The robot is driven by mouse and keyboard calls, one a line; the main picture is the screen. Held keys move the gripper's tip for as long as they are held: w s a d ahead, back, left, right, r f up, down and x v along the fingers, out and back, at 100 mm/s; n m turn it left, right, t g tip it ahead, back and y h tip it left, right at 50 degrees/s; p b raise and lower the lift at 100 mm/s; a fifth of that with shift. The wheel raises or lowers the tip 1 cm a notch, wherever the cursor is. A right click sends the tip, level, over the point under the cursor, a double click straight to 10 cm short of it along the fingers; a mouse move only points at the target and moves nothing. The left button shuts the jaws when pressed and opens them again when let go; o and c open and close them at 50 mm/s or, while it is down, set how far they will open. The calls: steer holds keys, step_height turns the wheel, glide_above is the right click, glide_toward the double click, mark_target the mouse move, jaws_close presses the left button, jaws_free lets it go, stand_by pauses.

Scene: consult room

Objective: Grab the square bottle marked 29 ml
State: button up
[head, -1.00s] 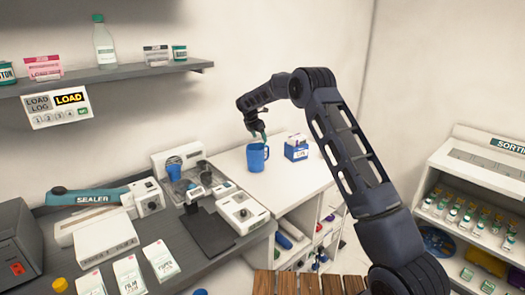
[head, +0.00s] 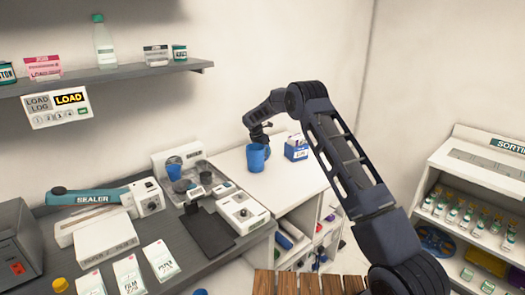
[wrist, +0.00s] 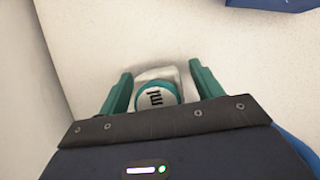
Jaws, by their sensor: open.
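A small bottle with a clear or whitish square body (wrist: 160,73) and a round teal-rimmed cap (wrist: 155,94) shows in the wrist view. Dark letters on the cap look like "ml" or similar; no number is readable. My gripper (wrist: 161,82) is open, with one green finger on each side of the bottle. Whether the fingers touch it cannot be told. In the head view my gripper (head: 266,136) is low over the white counter, behind the blue mug, and the bottle is hidden there.
A blue mug (head: 256,160) stands in front of my gripper on the white counter (head: 285,178). A blue and white box (head: 297,150) stands just to its right. The wall is close behind. Lab devices and a sealer (head: 90,197) fill the dark bench at left.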

steer(key=c, duration=1.1)
steer(key=shift+o, duration=0.2)
steer(key=shift+r, duration=0.1)
